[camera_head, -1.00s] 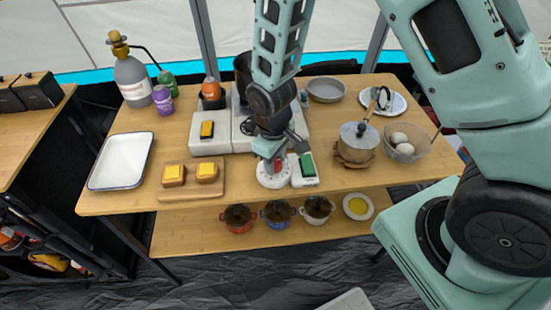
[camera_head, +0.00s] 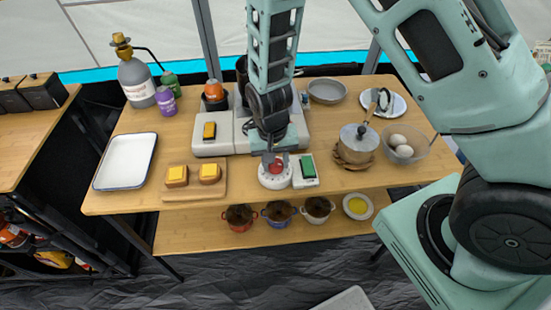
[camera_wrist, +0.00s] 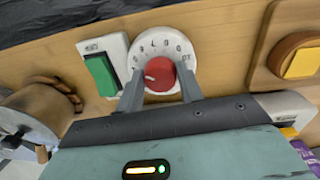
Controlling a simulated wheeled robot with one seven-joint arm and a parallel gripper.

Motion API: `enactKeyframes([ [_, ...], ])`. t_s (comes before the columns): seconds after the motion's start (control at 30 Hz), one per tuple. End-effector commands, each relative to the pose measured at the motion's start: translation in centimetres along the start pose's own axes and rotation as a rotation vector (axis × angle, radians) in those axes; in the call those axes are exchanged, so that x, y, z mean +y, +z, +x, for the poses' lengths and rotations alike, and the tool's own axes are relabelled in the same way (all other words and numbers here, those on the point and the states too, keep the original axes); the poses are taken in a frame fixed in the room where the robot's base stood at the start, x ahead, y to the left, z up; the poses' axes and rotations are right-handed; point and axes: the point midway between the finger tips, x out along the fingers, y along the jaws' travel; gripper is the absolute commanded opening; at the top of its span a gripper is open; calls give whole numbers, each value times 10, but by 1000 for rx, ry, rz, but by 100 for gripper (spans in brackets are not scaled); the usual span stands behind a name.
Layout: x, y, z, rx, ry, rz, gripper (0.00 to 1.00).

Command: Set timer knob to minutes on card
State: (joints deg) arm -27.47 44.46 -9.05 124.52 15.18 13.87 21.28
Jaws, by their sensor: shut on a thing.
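The timer has a round white dial (camera_head: 268,184) with a red knob (camera_head: 275,166) at its centre, near the front edge of the table. In the wrist view the dial (camera_wrist: 151,43) shows printed numbers around the red knob (camera_wrist: 160,74), and a pale pointer mark sits on the knob's left side. My gripper (camera_wrist: 160,85) is shut on the red knob, with one finger on each side of it. A white switch plate with a green rocker (camera_head: 308,167) stands right beside the timer. I cannot make out a card with minutes in any view.
A board with two yellow-topped pieces (camera_head: 195,195) lies left of the timer. A lidded pot (camera_head: 357,145) and a bowl of eggs (camera_head: 418,150) stand to the right. A white tray (camera_head: 125,162) lies at left. Several small pots stand on the lower shelf (camera_head: 185,236).

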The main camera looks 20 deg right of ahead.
Motion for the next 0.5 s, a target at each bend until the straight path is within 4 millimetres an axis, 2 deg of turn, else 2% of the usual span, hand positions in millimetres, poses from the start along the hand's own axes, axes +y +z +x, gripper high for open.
enactKeyframes([
  [0.5, -1, -1, 0, -3, -1, 98, 14],
])
